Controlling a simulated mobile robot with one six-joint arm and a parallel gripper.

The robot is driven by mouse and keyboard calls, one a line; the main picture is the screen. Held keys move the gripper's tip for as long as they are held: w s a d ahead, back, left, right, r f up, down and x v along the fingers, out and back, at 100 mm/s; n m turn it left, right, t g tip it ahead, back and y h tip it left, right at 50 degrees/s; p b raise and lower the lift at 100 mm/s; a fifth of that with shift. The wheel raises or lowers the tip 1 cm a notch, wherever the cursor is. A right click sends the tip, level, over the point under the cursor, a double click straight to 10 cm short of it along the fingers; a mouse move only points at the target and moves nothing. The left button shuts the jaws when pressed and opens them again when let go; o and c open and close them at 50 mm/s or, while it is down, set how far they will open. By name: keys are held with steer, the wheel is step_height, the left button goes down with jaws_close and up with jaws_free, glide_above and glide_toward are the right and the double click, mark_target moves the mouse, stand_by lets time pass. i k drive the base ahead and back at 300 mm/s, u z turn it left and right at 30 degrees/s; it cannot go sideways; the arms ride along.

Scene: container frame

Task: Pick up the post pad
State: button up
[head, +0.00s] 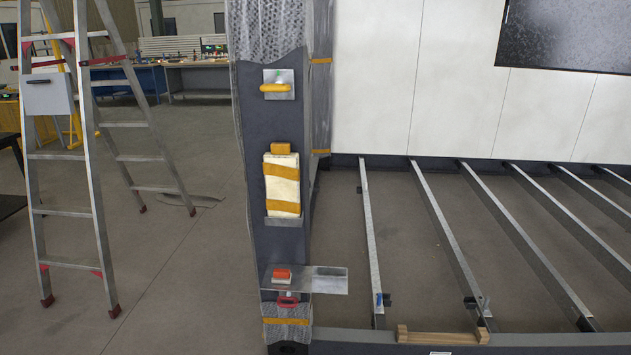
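A cream pad with two yellow bands (282,187) stands upright against the front face of the dark grey post (250,150). It looks like the post pad. Its lower end sits in a shallow grey holder (284,221) fixed to the post. A small orange-yellow block (280,148) is right at its top edge; whether it is part of the pad I cannot tell. My gripper is not in view.
Above the pad, a metal plate carries a yellow handle (276,88). Floor beams (440,225) fill the right. A stepladder (92,160) stands left, with open floor between it and the post.

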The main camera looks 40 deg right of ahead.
mark_target(281, 167)
steer(key=z, duration=0.8)
steer(key=k, duration=1)
steer(key=i, duration=0.85)
steer(key=z, duration=0.05)
